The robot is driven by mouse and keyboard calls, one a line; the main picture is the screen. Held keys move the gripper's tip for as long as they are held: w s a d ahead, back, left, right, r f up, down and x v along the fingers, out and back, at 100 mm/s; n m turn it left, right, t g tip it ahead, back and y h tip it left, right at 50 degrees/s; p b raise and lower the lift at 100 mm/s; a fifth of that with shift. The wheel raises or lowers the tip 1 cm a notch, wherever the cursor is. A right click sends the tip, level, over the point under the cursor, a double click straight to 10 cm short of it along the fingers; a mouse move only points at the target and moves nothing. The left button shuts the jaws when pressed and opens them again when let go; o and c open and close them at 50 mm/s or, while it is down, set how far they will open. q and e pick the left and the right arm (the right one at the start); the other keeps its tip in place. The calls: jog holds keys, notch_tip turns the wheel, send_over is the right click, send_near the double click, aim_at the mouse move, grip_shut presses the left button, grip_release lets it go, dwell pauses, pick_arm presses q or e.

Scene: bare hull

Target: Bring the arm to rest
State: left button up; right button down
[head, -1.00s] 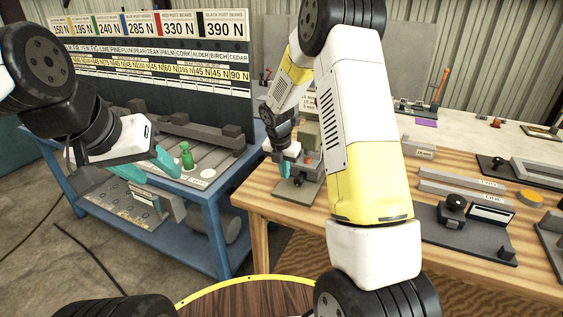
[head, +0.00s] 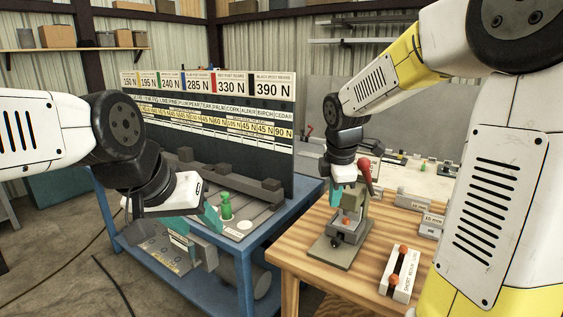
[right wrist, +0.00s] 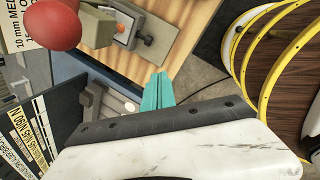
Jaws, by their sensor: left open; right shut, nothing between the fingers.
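My right gripper (head: 337,196) is in front of the upper part of a small grey bench press (head: 345,228) on the wooden table. In the right wrist view its teal fingers (right wrist: 158,90) are together with nothing between them. The press's red lever knob (head: 364,166) is beside this gripper; it looms large in the right wrist view (right wrist: 50,22). I cannot tell whether they touch. My left gripper (head: 206,216) is open, its teal fingers beside a green peg-like piece (head: 226,207) at the blue bench; its far finger is partly hidden.
The blue bench (head: 243,262) carries a dark chart board (head: 215,125) at its back. A pale bench (head: 425,183) with small parts stands behind. Open floor shows at lower left.

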jog(key=s+r+m+t+y, duration=0.1)
jog(key=s+r+m, duration=0.1)
jog(key=s+m, duration=0.7)
jog(key=s+r+m+t+y, duration=0.1)
jog(key=s+r+m, duration=0.2)
jog(key=s+m, duration=0.6)
jog(key=shift+s+r+t+y, duration=0.3)
jog(key=shift+s+t, duration=0.1)
jog(key=shift+s, duration=0.2)
